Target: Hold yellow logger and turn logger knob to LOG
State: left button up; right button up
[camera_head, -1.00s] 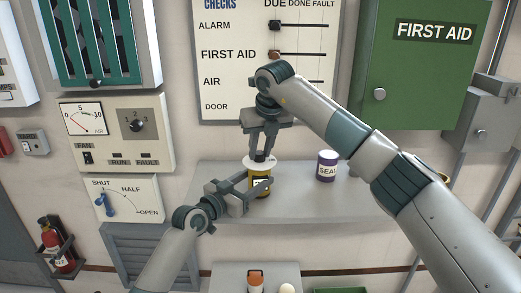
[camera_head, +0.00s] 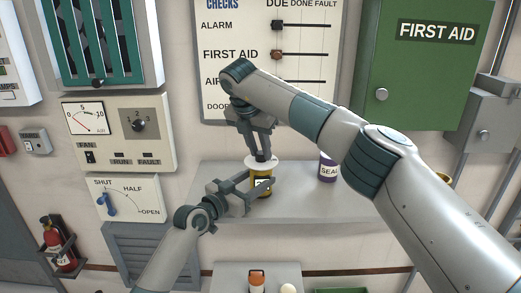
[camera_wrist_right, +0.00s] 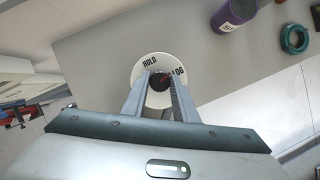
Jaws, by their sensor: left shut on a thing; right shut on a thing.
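The yellow logger (camera_head: 262,190) stands upright on the grey shelf, with a white dial (camera_head: 251,162) on top. My left gripper (camera_head: 258,185) is shut on its body from the left. My right gripper (camera_head: 262,153) comes down from above and is shut on the dark knob at the dial's centre. In the right wrist view the knob (camera_wrist_right: 160,82) sits between the fingertips. A small red mark on the knob seems to lie toward LOG. The fingers hide part of the dial.
A purple SEAL jar (camera_head: 328,168) stands on the shelf (camera_head: 345,205) right of the logger. It also shows in the right wrist view (camera_wrist_right: 236,14), near a teal ring (camera_wrist_right: 295,39). The checks board (camera_head: 290,75) and green first-aid cabinet (camera_head: 420,65) are behind.

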jog(key=shift+a+m+g+h, duration=0.1)
jog(key=shift+m+g+h, duration=0.2)
jog(key=shift+m, duration=0.8)
jog(key=o, duration=1.1)
jog(key=shift+r, duration=0.1)
jog(key=v, duration=1.2)
pick_arm(q)
jog(key=o, duration=1.4)
pick_arm(e)
jog(key=shift+w, duration=0.1)
